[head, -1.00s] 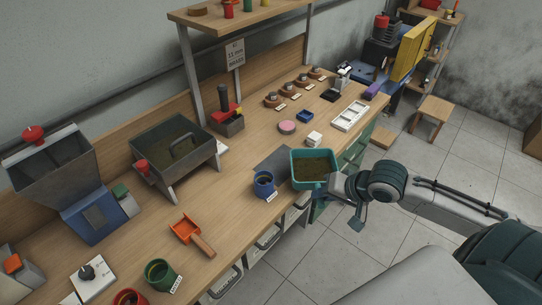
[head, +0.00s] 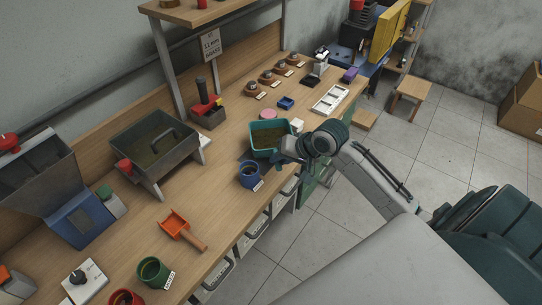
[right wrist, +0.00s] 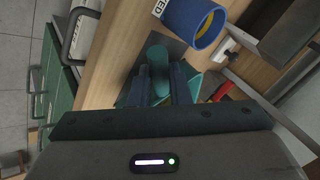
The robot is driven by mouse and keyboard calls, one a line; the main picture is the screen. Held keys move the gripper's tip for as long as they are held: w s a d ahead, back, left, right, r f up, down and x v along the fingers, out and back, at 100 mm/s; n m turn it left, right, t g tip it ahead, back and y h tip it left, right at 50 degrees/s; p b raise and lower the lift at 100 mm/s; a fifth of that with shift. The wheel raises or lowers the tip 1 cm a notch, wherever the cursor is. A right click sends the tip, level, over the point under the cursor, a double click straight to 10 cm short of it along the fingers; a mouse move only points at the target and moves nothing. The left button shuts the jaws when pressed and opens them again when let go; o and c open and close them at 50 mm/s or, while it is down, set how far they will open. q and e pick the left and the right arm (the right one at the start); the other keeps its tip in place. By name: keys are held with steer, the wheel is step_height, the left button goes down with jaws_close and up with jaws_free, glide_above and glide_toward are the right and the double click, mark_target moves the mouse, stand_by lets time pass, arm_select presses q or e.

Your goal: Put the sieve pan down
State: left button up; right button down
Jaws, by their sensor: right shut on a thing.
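The sieve pan is a teal rectangular tray (head: 253,139) with brown grainy material in it. It is over the workbench near its front edge, just behind the blue cup (head: 249,176). I cannot tell whether its underside touches the bench. My right gripper (head: 287,153) is at the pan's front right side, shut on its handle. In the right wrist view the teal handle (right wrist: 158,62) shows between the two fingers, and most of the pan is hidden behind the gripper. My left gripper is not in view.
A grey mat (right wrist: 168,42) lies under and beside the pan. A pink disc (head: 268,114), a white block (head: 297,125) and a small blue tray (head: 286,103) stand close behind it. An orange scoop (head: 175,223) and a large sieve box (head: 152,150) are to the left.

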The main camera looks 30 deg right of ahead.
mark_target(268, 151)
steer(key=w, duration=0.4)
steer(key=shift+w+a+f+p, duration=0.25)
steer(key=shift+w+p, duration=0.15)
step_height(268, 151, down, 3)
steer(key=shift+s+r+p, duration=0.1)
steer(key=shift+r+p, duration=0.05)
steer(key=shift+p, duration=0.5)
steer(key=shift+f, duration=0.35)
steer(key=c, duration=1.4)
jaws_free()
steer(key=shift+f, duration=0.15)
steer(key=shift+o, duration=0.2)
steer(key=b+v, duration=0.1)
steer(key=v, duration=1.1)
steer(key=shift+b, duration=0.35)
